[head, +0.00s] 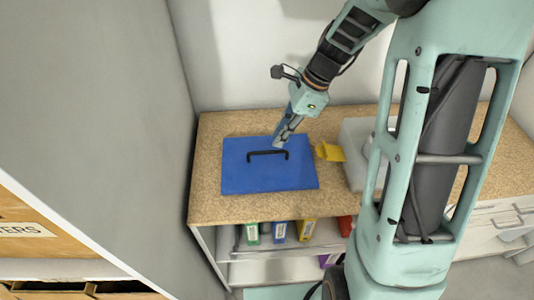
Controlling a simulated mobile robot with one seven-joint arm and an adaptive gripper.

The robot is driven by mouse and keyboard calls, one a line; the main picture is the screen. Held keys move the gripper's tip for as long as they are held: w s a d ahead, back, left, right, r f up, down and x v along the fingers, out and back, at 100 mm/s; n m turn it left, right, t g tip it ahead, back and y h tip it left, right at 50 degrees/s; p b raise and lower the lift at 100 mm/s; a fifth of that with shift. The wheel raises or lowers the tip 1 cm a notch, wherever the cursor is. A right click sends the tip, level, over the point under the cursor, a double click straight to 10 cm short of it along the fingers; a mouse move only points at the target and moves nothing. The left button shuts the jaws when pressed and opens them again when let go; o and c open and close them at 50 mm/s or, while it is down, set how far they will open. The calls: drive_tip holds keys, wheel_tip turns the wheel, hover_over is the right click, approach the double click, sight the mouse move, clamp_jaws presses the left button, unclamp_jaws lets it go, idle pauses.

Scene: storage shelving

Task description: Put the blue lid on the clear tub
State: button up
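The blue lid (245,176) is a flat rectangle with a black bar handle (262,154) on top. It appears to lie on the left part of the speckled tan counter. My gripper (280,142) points down at the right end of the handle. Its fingertips overlap the handle in the picture; I cannot tell whether they touch it or are open or shut. A pale, whitish box (357,135), possibly the clear tub, stands on the counter to the right of the lid. My arm hides much of it.
A small yellow object (329,152) lies between the lid and the pale box. A grey wall panel (130,110) rises at the left. Coloured binders (279,231) stand on a shelf below the counter (225,208). A wall closes off the back.

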sight(268, 152)
drive_tip(key=p+x, duration=0.1)
drive_tip(key=x, duration=0.7)
drive_tip(key=shift+w+a, duration=0.1)
clamp_jaws()
drive_tip(key=shift+r, duration=0.15)
